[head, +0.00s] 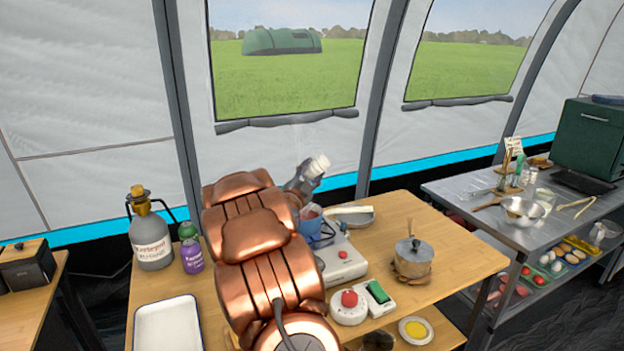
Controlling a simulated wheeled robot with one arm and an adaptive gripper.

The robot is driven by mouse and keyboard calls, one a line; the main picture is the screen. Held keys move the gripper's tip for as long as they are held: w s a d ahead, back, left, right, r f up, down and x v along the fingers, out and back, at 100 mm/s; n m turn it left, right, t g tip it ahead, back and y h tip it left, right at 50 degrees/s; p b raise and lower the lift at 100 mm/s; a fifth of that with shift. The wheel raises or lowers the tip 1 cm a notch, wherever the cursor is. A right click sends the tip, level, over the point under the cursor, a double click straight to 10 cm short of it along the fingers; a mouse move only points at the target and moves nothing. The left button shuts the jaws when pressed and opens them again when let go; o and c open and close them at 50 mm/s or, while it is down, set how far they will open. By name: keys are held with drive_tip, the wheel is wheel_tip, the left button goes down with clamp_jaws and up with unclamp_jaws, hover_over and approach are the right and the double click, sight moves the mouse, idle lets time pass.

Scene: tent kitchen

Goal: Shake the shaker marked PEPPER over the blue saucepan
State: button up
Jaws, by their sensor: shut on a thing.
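My copper-coloured arm reaches over the middle table, and my gripper (303,182) is at its far end, partly hidden behind the arm. It is shut on a small pale shaker (319,164), which is tilted with its white end up and to the right. No marking on the shaker can be read from here. The blue saucepan (313,228) stands on a white cooker (341,261), below the gripper and shaker. My arm hides its left part. Something reddish shows at its rim. The shaker is held clear above the pan's height.
A grey pot (413,257) stands on a wooden trivet to the right. A switch box with a red button (349,299) lies in front. A grey canister (151,238), a purple bottle (192,256) and a white tray (168,325) are on the left.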

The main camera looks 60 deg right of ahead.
wheel_tip(320, 180, up, 2)
drive_tip(key=shift+r, duration=0.1)
drive_tip(key=shift+f, duration=0.2)
wheel_tip(320, 180, down, 5)
drive_tip(key=b, duration=0.3)
drive_tip(key=shift+r+b, duration=0.1)
drive_tip(key=shift+b, duration=0.2)
drive_tip(key=shift+r, duration=0.15)
drive_tip(key=shift+r+p, duration=0.65)
drive_tip(key=shift+r, duration=1.7)
